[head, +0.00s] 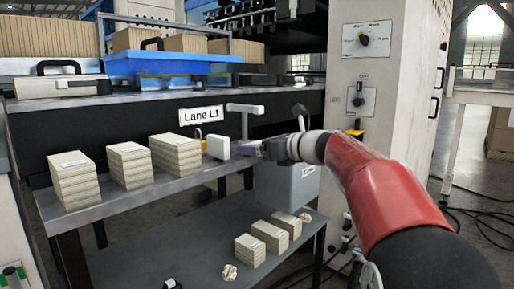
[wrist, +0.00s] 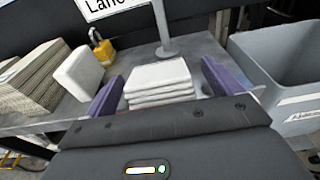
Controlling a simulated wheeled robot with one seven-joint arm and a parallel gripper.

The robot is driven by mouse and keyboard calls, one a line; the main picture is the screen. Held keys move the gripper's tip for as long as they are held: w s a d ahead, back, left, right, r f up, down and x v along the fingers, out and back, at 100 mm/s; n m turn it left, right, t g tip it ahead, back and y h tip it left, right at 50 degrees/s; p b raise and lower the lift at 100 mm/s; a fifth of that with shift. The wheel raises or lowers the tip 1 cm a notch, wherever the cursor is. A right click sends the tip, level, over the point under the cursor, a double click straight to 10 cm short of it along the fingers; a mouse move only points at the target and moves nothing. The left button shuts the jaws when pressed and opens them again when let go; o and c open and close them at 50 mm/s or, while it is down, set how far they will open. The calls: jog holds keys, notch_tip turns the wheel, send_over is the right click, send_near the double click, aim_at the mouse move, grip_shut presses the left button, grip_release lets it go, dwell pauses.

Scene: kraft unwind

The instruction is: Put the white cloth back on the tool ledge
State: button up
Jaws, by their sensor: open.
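The white cloth (wrist: 160,80), folded in layers, lies between the two purple fingers of my gripper (wrist: 163,72) in the wrist view. It appears to rest on the grey ledge (wrist: 198,47), just in front of the post's round foot. The fingers are spread, with a gap visible on each side of the cloth. In the head view my gripper (head: 250,150) is low over the right end of the ledge (head: 110,203); the cloth cannot be made out clearly there.
A white block (head: 218,147) and a yellow padlock (wrist: 104,50) are left of the cloth. A T-shaped post (head: 244,122) stands behind it. Several stacks (head: 127,165) fill the ledge further left. A grey bin (head: 287,188) is close on the right, below ledge height.

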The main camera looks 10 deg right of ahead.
jog(key=shift+w+a, duration=0.4)
jog(key=shift+w, duration=0.05)
jog(key=c, duration=1.1)
jog(key=shift+c, duration=0.2)
